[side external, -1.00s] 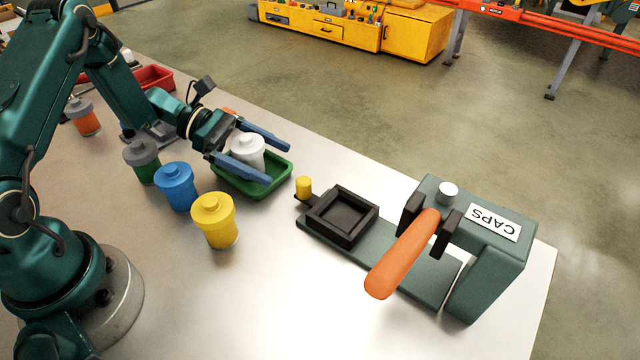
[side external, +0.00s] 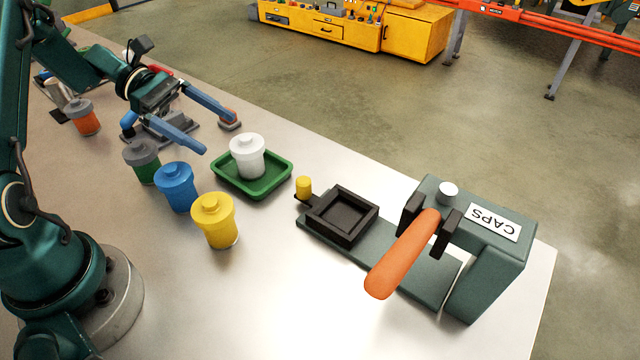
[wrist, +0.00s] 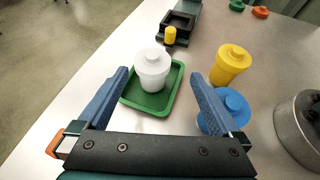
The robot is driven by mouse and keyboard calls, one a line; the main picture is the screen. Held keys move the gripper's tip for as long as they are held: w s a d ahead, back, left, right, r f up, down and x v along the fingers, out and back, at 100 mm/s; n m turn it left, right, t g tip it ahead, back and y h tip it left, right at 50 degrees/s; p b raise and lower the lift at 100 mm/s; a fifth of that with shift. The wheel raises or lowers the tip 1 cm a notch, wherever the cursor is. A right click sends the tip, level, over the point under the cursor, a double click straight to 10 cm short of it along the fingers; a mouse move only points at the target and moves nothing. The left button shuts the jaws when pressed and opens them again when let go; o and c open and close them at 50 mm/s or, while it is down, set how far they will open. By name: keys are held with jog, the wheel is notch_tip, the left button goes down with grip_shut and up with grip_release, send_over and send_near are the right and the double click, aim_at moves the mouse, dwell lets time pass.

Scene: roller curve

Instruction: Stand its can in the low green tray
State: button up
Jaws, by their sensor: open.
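A white can (side external: 247,156) with a white cap stands upright in the low green tray (side external: 271,187). Both also show in the wrist view, the can (wrist: 152,68) between and beyond my fingers and the tray (wrist: 150,104) around its foot. My gripper (side external: 220,130) is open and empty. It is up and to the left of the tray in the side view, apart from the can, with its blue fingers pointing toward it.
A yellow can (side external: 214,222), a blue can (side external: 176,188) and a grey-capped green can (side external: 142,160) stand left of the tray. A grey-capped orange can (side external: 84,118) is further back. The caps press (side external: 490,235), with its orange handle (side external: 402,255) and black square holder (side external: 342,215), stands at right.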

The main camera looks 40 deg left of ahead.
jog(key=s+d+r+m+y, duration=0.4)
jog(key=s+d+m+y, duration=0.1)
jog(key=m, duration=0.5)
jog(key=s+d+r+m+t+y, duration=0.1)
jog(key=s+d+r+m+y, duration=0.3)
jog(key=m, duration=0.7)
jog(key=s+d+y, duration=0.2)
jog(key=s+y, duration=0.1)
jog(key=s, duration=0.1)
jog(key=shift+s, duration=0.15)
jog(key=shift+r, duration=0.1)
